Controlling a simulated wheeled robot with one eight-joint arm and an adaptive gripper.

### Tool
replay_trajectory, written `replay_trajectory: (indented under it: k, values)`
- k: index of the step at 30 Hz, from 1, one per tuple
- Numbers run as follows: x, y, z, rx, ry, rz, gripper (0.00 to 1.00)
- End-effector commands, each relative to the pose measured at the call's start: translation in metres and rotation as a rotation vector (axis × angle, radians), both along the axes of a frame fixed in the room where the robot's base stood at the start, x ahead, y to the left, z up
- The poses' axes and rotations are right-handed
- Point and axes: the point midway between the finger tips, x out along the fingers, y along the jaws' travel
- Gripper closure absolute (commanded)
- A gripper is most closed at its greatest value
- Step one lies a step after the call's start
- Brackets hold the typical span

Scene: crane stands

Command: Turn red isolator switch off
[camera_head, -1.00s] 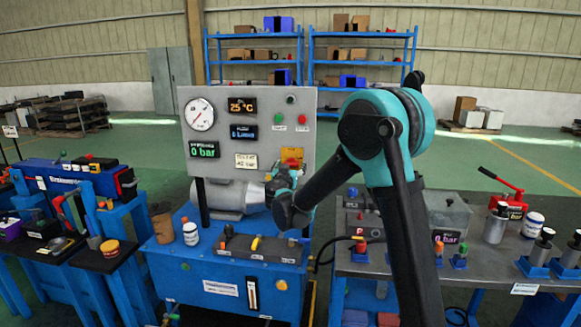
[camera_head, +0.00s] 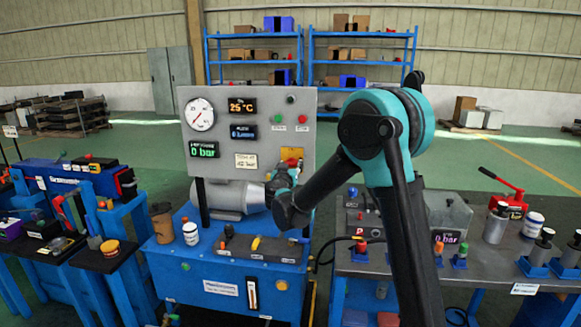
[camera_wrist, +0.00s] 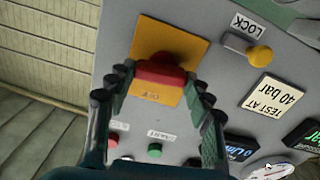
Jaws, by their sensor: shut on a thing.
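The red isolator switch (camera_wrist: 160,75) is a red handle on a yellow plate (camera_wrist: 185,48) fixed to the grey panel. In the wrist view my gripper (camera_wrist: 160,82) has one finger at each end of the red handle and is shut on it. The handle lies roughly across the picture. Lettering below the handle is too blurred to read surely. In the head view the yellow plate (camera_head: 292,153) is at the panel's lower right, and my gripper (camera_head: 284,172) partly covers the switch.
A yellow knob (camera_wrist: 260,56) marked LOCK is beside the switch. Green (camera_wrist: 154,150) and red (camera_wrist: 112,140) buttons sit near the fingers. The grey panel (camera_head: 222,105) carries a gauge and displays. A motor (camera_head: 235,196) and a blue bench (camera_head: 215,270) are below.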

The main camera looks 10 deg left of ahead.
Motion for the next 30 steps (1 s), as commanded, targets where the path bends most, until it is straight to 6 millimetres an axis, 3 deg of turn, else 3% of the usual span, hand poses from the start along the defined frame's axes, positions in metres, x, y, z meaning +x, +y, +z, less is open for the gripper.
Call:
replay_trajectory:
  k: [30]
  values:
    - [-0.0001, 0.0046, -0.0007, -0.942, 0.032, 0.001, 0.77]
